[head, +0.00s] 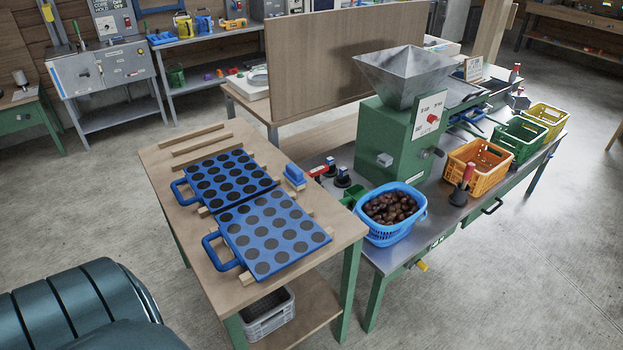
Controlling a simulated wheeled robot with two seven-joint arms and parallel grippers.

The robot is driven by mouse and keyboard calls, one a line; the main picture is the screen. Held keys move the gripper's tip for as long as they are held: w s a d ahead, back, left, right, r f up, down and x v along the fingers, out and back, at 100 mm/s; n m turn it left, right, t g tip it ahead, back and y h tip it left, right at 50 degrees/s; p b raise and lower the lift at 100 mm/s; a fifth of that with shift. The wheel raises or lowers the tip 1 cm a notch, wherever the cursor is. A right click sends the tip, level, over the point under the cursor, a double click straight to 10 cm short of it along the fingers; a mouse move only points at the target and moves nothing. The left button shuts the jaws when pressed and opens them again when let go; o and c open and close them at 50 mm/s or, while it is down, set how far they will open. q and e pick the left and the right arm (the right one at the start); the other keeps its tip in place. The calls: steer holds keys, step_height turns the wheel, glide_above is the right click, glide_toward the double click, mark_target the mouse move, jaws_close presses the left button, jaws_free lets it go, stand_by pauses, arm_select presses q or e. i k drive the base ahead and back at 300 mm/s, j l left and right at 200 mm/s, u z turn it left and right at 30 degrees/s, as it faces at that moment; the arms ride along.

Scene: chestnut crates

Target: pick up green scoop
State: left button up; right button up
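A small green object, which looks like the green scoop (352,194), lies on the metal table just left of the blue basket (406,233). The basket hides part of it, so I cannot make out its full shape. The blue basket is filled with brown chestnuts (390,207). Neither of my grippers shows in the head view.
A green machine with a grey hopper (405,68) stands behind the basket. Orange (463,181), green (519,155) and yellow (548,114) crates line the table to the right. Dark-knobbed items (342,177) stand nearby.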

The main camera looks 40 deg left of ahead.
mark_target(352, 195)
steer(key=i+l+u, duration=0.15)
steer(key=u, duration=0.25)
steer(key=i+l+u, duration=0.15)
steer(key=u, duration=0.25)
steer(key=i+l+u, duration=0.2)
steer(key=u, duration=0.15)
steer(key=i+l+u, duration=0.1)
steer(key=l+u, duration=0.3)
steer(key=i+l+u, duration=0.15)
steer(key=l+u, duration=0.25)
steer(key=i+l+u, duration=0.1)
steer(key=l+u, duration=1)
steer(key=k+l+u, duration=0.1)
steer(key=l+u, duration=0.25)
steer(key=l, duration=0.35)
